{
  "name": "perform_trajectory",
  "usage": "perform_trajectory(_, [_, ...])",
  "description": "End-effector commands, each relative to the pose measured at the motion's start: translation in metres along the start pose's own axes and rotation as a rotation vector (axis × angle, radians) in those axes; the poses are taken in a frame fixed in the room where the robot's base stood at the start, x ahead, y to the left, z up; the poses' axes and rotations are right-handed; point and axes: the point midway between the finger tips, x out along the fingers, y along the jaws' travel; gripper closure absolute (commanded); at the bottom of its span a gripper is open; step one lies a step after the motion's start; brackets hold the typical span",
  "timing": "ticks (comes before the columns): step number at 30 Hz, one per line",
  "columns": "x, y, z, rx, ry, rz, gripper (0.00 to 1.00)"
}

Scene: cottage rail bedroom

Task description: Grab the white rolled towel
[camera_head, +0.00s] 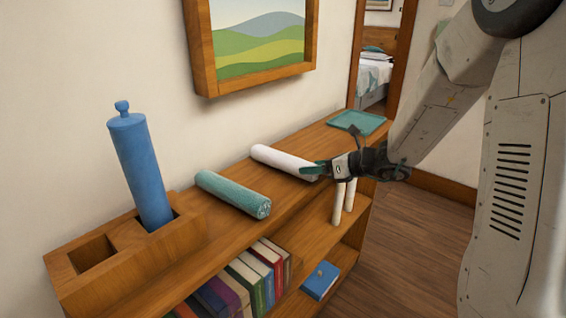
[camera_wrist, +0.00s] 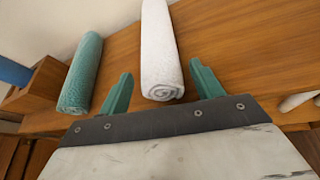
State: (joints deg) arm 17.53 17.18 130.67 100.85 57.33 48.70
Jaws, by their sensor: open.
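The white rolled towel (camera_head: 284,161) lies on the wooden shelf top, its near end close to the front edge. In the wrist view the white rolled towel (camera_wrist: 159,52) points away from me, its spiral end towards the gripper. My gripper (camera_head: 312,169) is at the towel's near right end in the head view. In the wrist view my gripper (camera_wrist: 161,85) has its two green fingers apart, one on each side of the line of the towel's near end. Nothing is held. I cannot tell whether a finger touches the towel.
A teal rolled towel (camera_head: 233,193) lies left of the white one. A blue cylinder (camera_head: 140,168) stands in a wooden holder (camera_head: 75,290). A teal tray (camera_head: 357,122) lies at the shelf's far end. Books (camera_head: 250,278) and white rolls (camera_head: 343,202) are on the lower shelves.

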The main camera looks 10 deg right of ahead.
Motion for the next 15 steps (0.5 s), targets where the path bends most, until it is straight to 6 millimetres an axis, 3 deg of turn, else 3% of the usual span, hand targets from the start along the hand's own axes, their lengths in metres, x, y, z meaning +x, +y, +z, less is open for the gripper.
perform_trajectory(9, [0.044,-0.002,-0.001,-0.001,0.001,0.002,0.34])
perform_trajectory(15, [0.047,-0.002,0.0,-0.002,0.0,0.002,0.34])
